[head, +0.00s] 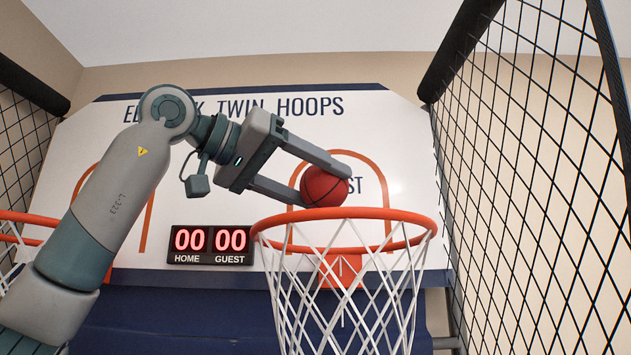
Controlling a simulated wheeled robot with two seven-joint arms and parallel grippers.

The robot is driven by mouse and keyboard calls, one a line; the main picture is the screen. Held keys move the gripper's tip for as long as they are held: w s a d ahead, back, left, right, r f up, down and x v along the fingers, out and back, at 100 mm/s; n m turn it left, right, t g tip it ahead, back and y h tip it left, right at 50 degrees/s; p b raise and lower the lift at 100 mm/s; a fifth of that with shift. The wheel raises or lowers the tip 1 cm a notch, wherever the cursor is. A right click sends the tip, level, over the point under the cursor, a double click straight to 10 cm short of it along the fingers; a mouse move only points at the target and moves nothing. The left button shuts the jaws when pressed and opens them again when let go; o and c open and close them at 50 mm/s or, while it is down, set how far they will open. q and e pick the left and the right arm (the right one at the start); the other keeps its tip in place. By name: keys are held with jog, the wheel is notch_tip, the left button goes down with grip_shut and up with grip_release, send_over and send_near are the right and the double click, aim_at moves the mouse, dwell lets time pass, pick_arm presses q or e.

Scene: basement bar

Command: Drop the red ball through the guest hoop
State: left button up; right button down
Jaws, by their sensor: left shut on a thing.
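My left gripper (322,179) is shut on the red ball (325,187), with one finger on its upper side and one on its lower left. The ball shows just above the rim of the guest hoop (344,213), left of the hoop's middle in the head view. How far the ball is in depth from the rim I cannot tell for sure. The guest hoop has an orange rim and a white net (345,300) hanging below it. My right gripper is not in view.
The white backboard (400,130) stands behind. A scoreboard (210,245) reads 00 HOME and 00 GUEST. Part of another orange hoop (28,217) shows at the left edge. Black side netting (540,180) closes off the right, and more netting (22,135) the left.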

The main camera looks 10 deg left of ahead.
pick_arm(q)
jog(key=o, duration=1.1)
jog(key=shift+s+a, duration=0.1)
jog(key=shift+s, duration=0.05)
jog(key=shift+s+a, duration=0.15)
jog(key=b+v, duration=0.4)
jog(key=v, duration=1.2)
jog(key=shift+s+a+r, duration=0.15)
jog(key=shift+s+r, duration=0.1)
jog(key=shift+s, duration=0.05)
dwell(0.5)
